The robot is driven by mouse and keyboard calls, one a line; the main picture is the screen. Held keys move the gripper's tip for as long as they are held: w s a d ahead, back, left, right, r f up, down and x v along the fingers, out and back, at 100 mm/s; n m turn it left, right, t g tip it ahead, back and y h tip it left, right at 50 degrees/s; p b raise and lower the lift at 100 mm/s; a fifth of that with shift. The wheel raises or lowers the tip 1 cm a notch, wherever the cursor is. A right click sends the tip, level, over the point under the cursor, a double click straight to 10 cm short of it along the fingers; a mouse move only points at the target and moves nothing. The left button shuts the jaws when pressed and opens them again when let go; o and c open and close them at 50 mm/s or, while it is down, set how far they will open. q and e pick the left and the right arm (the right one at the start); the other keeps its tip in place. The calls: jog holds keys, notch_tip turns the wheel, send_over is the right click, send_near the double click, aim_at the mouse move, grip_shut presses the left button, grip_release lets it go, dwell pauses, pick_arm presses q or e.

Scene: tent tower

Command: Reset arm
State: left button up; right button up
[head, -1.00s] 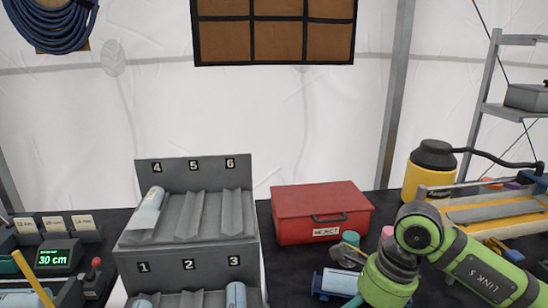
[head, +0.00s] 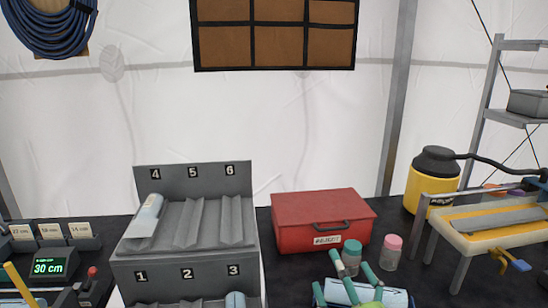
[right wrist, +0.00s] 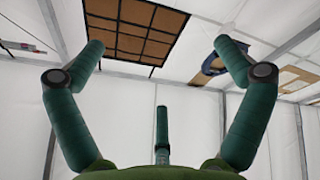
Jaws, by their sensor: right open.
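My right gripper (head: 353,268) is low at the bottom of the head view, in front of the red box. Its teal fingers are spread and hold nothing. In the right wrist view my right gripper (right wrist: 161,45) points up toward the tent wall and roof, with nothing between its fingers. Behind and around the fingers in the head view lies a pale blue cylinder (head: 350,292), partly hidden by them. It looks apart from the grip, though contact cannot be told. My left gripper is not in view.
A grey numbered rack (head: 190,172) holds pale cylinders in slots 4 and 3. A yellow container (head: 428,185) and a bench device (head: 500,220) stand right. A 30 cm display (head: 48,267) is left.

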jog(key=s+d+f+m+g+h, duration=0.3)
jog(key=f+m+g, duration=0.1)
jog(key=f, duration=0.5)
jog(key=s+d+f+m+g+h, duration=0.2)
jog(key=s+d+f+m+g, duration=0.2)
jog(key=f, duration=0.5)
jog(key=s+f+m+g, duration=0.2)
jog(key=s+f+g, duration=0.3)
jog(key=s, duration=0.4)
jog(key=s+f+m+g, duration=0.1)
jog(key=s+f+g, duration=0.3)
jog(key=s+f, duration=0.4)
notch_tip(320, 180, down, 22)
jog(key=s, duration=0.3)
jog(key=s+d+f+g, duration=0.2)
jog(key=s+d+f, duration=0.1)
jog(key=s+f, duration=1)
jog(key=shift+s+d+f, duration=0.15)
jog(key=shift+s+d, duration=0.05)
jog(key=shift+s, duration=0.85)
